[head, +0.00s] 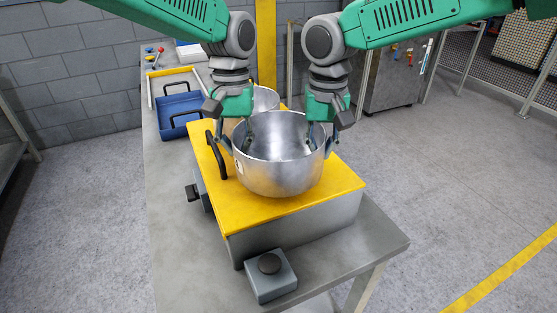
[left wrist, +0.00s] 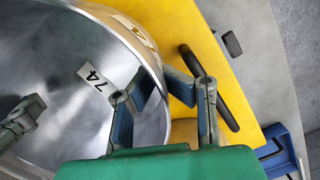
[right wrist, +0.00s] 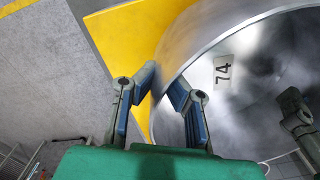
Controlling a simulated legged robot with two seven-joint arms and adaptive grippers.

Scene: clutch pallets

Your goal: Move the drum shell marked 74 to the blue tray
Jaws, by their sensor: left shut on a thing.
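The drum shell marked 74 (head: 278,178) is a round, open metal pot on a yellow-topped block. Its 74 label shows on the shiny wall in the left wrist view (left wrist: 97,77) and right wrist view (right wrist: 223,71). My left gripper (head: 235,141) is shut on the left side of its rim, one finger inside and one outside. My right gripper (head: 320,142) straddles the right side of the rim; whether its fingers press the wall is unclear. The blue tray (head: 168,133) lies further back on the left of the bench, with dark handles.
A second metal pot (head: 265,98) stands right behind the shell, partly hidden. The yellow-topped block (head: 300,208) has a black handle (head: 216,156) at left. A grey box with a black knob (head: 270,264) sits in front. A yellow post (head: 265,40) rises behind.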

